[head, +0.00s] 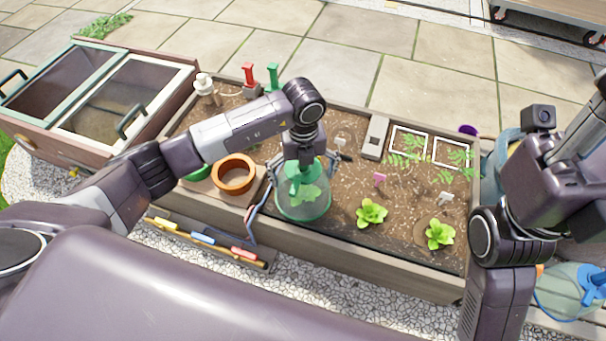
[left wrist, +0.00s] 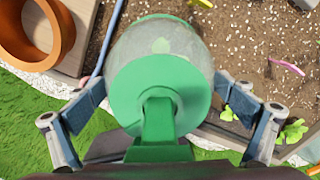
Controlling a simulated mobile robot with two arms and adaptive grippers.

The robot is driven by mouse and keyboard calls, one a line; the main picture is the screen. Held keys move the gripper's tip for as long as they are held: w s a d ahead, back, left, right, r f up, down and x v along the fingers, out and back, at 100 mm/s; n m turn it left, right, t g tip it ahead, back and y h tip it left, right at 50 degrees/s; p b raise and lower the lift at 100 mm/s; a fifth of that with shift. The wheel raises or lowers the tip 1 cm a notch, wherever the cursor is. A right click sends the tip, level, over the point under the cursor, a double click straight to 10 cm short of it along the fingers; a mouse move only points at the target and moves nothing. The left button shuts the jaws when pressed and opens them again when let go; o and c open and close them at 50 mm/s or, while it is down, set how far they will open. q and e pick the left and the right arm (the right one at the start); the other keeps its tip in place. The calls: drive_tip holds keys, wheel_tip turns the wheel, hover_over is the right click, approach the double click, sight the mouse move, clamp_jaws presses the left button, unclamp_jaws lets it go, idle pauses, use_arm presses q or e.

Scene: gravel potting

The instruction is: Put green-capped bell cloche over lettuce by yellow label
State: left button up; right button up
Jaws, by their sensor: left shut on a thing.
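My left gripper (head: 303,160) is shut on the green cap of the clear bell cloche (head: 303,203). The cloche is upright at the front of the planter, and a lettuce shows through its green-tinted wall. In the left wrist view, the green cap (left wrist: 160,92) fills the middle between my fingers, and a leaf shows through the dome. I cannot tell if the rim touches the soil. Two uncovered lettuces (head: 371,212) (head: 439,234) stand to the right. I cannot make out a yellow label near the cloche in the head view. My right gripper's fingers are not visible.
The wooden planter (head: 370,262) holds a terracotta ring (head: 234,174) left of the cloche, a pink label (head: 380,178), a white label (head: 446,198) and white square frames (head: 409,131). A tray with coloured pieces (head: 203,240) runs along the front. A cold frame (head: 112,105) stands left.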

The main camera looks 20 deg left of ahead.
use_arm(q)
drive_tip(key=shift+f, duration=0.25)
idle(0.7)
drive_tip(key=o, duration=0.5)
